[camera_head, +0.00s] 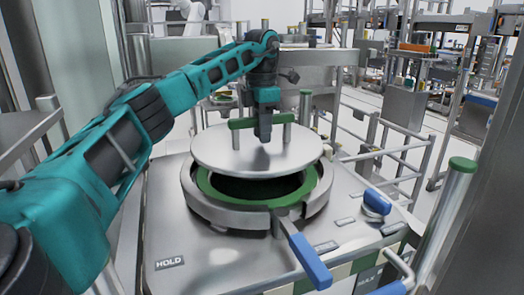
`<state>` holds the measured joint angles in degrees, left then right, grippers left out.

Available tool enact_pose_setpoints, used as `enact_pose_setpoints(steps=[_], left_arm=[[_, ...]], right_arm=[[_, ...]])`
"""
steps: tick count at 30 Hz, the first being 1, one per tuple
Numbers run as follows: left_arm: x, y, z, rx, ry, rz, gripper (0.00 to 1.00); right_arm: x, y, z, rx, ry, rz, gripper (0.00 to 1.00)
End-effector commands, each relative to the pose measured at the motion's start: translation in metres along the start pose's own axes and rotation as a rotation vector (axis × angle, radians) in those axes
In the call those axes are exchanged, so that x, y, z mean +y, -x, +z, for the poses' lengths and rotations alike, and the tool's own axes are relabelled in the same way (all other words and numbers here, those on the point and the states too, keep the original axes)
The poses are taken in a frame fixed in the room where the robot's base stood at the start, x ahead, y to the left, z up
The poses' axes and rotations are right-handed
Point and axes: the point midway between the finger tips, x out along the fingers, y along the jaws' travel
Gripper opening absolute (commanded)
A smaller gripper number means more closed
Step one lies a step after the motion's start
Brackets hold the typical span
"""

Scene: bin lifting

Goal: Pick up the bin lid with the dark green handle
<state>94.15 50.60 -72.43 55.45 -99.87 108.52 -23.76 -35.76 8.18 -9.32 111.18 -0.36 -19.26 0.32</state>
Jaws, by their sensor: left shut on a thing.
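The round metal bin lid (215,150) is held a little above the bin opening, roughly level. Its dark green handle (243,123) stands on short metal posts on top of the lid. My left gripper (264,132) points down and is shut on the handle; its fingertips partly hide the handle's middle. Below, the bin opening (205,182) has a green inner ring and a dark inside, partly covered from view by the lid. My right gripper is not in view.
A metal clamp ring with a blue lever (310,262) surrounds the opening. A blue knob (376,202) sits on the metal top (210,255). A green-capped post (447,205) stands at right, another (305,107) behind the lid. Metal railings and racks fill the background.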

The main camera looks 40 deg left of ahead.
Motion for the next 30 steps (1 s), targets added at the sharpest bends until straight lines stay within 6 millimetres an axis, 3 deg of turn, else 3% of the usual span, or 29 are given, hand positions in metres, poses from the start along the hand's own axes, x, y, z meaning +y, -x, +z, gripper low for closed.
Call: enact_pose_setpoints(steps=[1, 6, 12, 21, 30], left_arm=[[-0.001, 0.021, 0.002, -0.015, -0.001, 0.004, 0.00], [-0.001, 0.069, 0.002, -0.013, -0.001, 0.005, 0.00], [-0.001, 0.099, 0.001, -0.008, 0.000, 0.005, 0.00], [-0.001, 0.121, 0.001, -0.004, -0.002, 0.002, 0.00], [-0.001, 0.129, 0.000, -0.006, -0.002, 0.003, 0.00]], right_arm=[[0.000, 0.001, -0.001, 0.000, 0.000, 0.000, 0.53], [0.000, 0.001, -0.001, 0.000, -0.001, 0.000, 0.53], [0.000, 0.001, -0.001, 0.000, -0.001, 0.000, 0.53], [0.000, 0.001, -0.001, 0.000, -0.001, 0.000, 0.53], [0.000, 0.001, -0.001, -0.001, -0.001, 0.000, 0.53]])
